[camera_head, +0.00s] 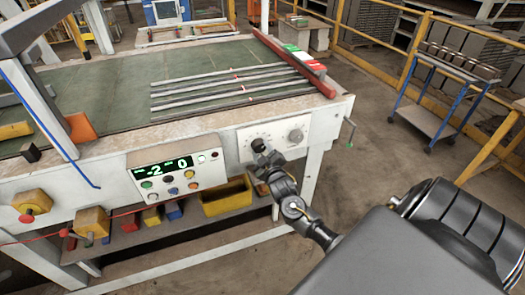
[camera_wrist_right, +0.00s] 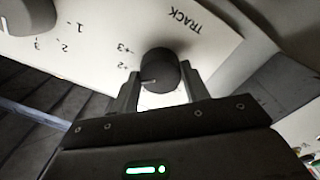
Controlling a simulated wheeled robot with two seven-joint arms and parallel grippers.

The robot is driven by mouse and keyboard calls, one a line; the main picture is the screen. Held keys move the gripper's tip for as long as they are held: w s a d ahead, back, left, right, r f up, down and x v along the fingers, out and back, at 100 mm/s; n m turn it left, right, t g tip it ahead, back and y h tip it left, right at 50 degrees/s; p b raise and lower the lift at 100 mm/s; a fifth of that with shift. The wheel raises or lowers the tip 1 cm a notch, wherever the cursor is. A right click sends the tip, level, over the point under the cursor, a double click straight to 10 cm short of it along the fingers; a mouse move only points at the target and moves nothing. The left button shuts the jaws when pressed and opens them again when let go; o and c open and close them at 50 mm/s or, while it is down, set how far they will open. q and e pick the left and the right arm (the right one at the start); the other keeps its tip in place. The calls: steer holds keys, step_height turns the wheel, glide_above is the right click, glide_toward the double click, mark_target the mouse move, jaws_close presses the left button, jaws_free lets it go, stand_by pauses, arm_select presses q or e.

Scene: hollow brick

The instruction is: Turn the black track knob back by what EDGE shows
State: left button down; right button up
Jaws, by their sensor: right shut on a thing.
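The black track knob (camera_wrist_right: 158,68) sits on a white panel by the printed word TRACK in the right wrist view. A small light mark shows on its lower left edge, near the +2 label. In the head view the knob (camera_head: 258,145) is on the table's front panel. My right gripper (camera_wrist_right: 160,92) is shut on the knob, with a finger on each side. It also shows in the head view (camera_head: 262,162). The display (camera_head: 168,167) reads -2 and 0; I cannot read which one is EDGE. My left gripper is not in view.
A grey knob (camera_head: 295,135) is right of the black knob on the same panel. Coloured buttons (camera_head: 170,182) lie below the display. A yellow bin (camera_head: 227,197) stands on the shelf underneath. A blue-legged cart (camera_head: 443,97) stands at the right.

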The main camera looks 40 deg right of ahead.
steer(key=m, duration=0.3)
steer(key=shift+m, duration=0.4)
steer(key=shift+m+p, duration=0.35)
steer(key=shift+m, duration=1.85)
steer(key=shift+r, duration=0.1)
steer(key=o, duration=1)
steer(key=shift+s+a+f, duration=0.1)
steer(key=shift+s+f, duration=0.1)
steer(key=b+v, duration=0.2)
steer(key=v, duration=0.8)
steer(key=shift+b, duration=0.3)
steer(key=shift+s+a, duration=0.15)
